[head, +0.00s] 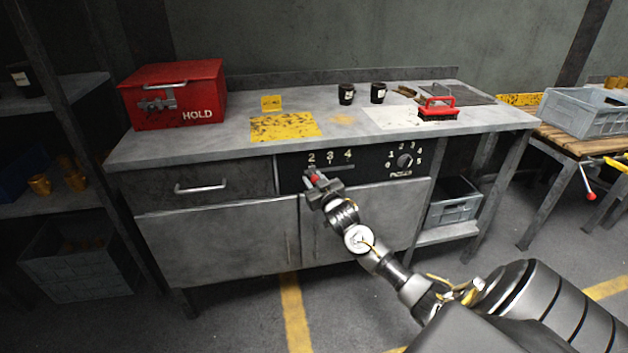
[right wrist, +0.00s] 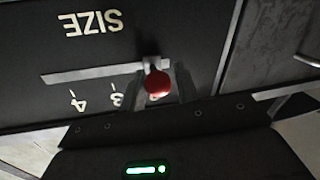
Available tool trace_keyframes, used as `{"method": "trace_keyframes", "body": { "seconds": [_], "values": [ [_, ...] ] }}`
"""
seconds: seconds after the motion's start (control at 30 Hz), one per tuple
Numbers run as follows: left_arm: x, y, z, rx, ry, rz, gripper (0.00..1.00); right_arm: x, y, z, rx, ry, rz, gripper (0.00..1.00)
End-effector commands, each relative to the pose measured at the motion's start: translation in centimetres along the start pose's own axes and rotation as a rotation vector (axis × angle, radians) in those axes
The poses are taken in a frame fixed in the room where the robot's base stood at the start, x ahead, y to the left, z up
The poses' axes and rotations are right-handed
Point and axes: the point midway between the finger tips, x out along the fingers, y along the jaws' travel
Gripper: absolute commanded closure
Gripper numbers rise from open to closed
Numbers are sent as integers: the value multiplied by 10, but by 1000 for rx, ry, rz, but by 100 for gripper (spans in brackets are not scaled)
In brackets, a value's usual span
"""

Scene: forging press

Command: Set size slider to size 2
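The size slider is on the black control panel (head: 375,160) of the bench. Its red knob (right wrist: 158,84) shows in the right wrist view, where the panel appears upside down. The knob's stem sits near the right end of the pale slot (right wrist: 95,74), past the 3 and 4 marks. The 2 mark is hidden there behind the knob and fingers. In the head view the red knob (head: 314,178) is below the 2. My right gripper (head: 315,183) is at the knob, with dark fingers (right wrist: 160,88) on either side; whether they touch it is unclear. My left gripper is not in view.
A numbered rotary dial (head: 404,161) is to the right on the same panel. A drawer handle (head: 201,187) is to the left, with cabinet doors (head: 225,238) below.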

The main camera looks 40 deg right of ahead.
Motion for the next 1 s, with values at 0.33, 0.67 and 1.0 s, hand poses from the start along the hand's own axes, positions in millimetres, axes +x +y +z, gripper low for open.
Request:
{"method": "trace_keyframes", "body": {
  "seconds": [0.33,0.67,1.0],
  "values": [
    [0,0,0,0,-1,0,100,0,0,0,0,0,0,53],
    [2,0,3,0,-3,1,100,-39,0,0,0,-1,-2,53],
    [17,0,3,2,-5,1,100,-97,-1,0,1,-1,-3,53]
  ]
}}
